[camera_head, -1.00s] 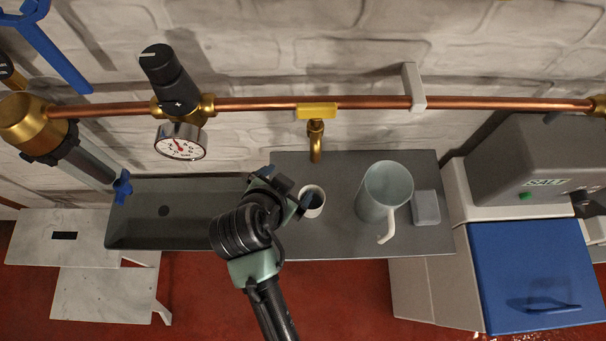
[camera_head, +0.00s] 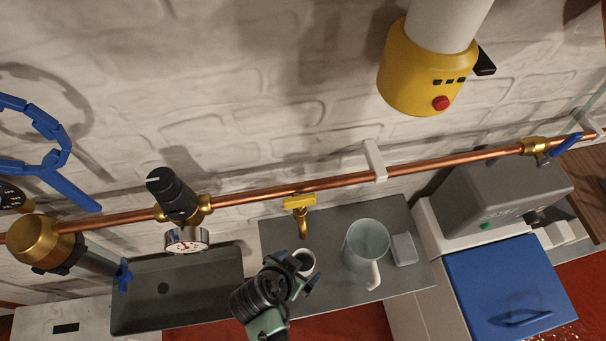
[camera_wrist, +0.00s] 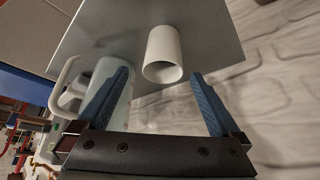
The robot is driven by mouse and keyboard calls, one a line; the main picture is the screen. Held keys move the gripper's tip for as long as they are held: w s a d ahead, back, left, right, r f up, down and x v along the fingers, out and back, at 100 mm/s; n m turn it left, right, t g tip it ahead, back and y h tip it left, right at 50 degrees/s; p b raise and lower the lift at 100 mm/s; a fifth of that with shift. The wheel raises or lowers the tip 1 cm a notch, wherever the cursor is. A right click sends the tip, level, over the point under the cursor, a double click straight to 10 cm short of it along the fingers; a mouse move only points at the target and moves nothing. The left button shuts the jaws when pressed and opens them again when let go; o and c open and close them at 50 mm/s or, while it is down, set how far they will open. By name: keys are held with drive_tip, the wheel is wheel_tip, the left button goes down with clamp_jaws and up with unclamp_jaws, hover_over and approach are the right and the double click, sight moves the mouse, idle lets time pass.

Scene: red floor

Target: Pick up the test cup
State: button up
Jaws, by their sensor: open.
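The test cup seems to be the small white cup (camera_head: 304,262) standing on the grey counter (camera_head: 340,282) beside the sink. It also shows in the wrist view (camera_wrist: 163,54), with its open mouth towards the camera. My gripper (camera_head: 297,279) is at the cup in the head view and hides part of it. In the wrist view my gripper (camera_wrist: 160,88) is open, with its two blue fingers spread wide. The cup lies between and beyond the fingertips, nearer the right one in places, and no contact shows.
A larger pale jug (camera_head: 366,245) with a handle stands right of the cup. A grey block (camera_head: 404,249) is beside it. A brass tap (camera_head: 301,222) hangs behind the cup below a copper pipe (camera_head: 330,182). The dark sink (camera_head: 205,295) is to the left.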

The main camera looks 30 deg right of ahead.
sight(308, 258)
drive_tip(key=shift+a+x, duration=0.1)
drive_tip(key=shift+x, duration=1.35)
drive_tip(key=shift+a+x, duration=0.15)
drive_tip(key=shift+x, duration=1.3)
drive_tip(key=shift+w+f, duration=0.1)
drive_tip(key=shift+c, duration=0.2)
drive_tip(key=c, duration=1.5)
drive_tip(key=shift+r, duration=0.2)
